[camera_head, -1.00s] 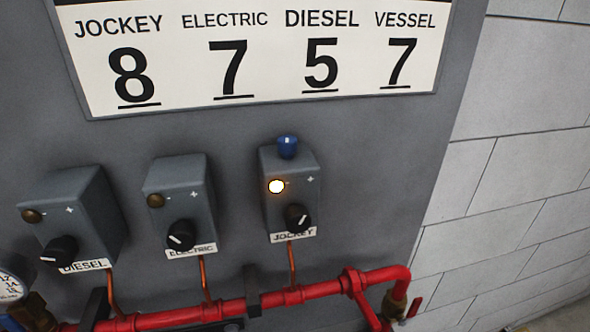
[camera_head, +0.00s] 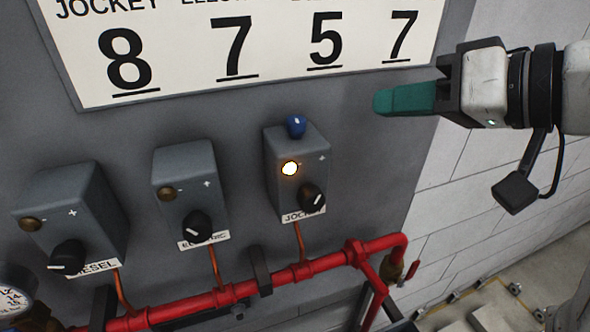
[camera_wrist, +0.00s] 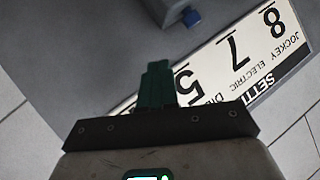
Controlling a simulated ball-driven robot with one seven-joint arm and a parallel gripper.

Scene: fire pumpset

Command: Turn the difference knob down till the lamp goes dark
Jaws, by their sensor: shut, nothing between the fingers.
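The jockey box (camera_head: 293,150) is grey, with a lit lamp (camera_head: 290,168) on its front. A blue knob (camera_head: 296,126) stands on its top, and a black knob with a white pointer line (camera_head: 312,196) is on its front; no label on either names it the difference knob. My gripper (camera_head: 380,102) has green fingers, is shut and empty, and is to the right of and a little above the blue knob, apart from it. In the wrist view the gripper (camera_wrist: 157,70) is shut, with the blue knob (camera_wrist: 192,18) beyond it, upper right.
The electric box (camera_head: 185,165) and diesel box (camera_head: 70,195) to the left have dark lamps. A number sign (camera_head: 270,50) is above. A red pipe (camera_head: 240,290) runs below the boxes. The wall between gripper and jockey box is clear.

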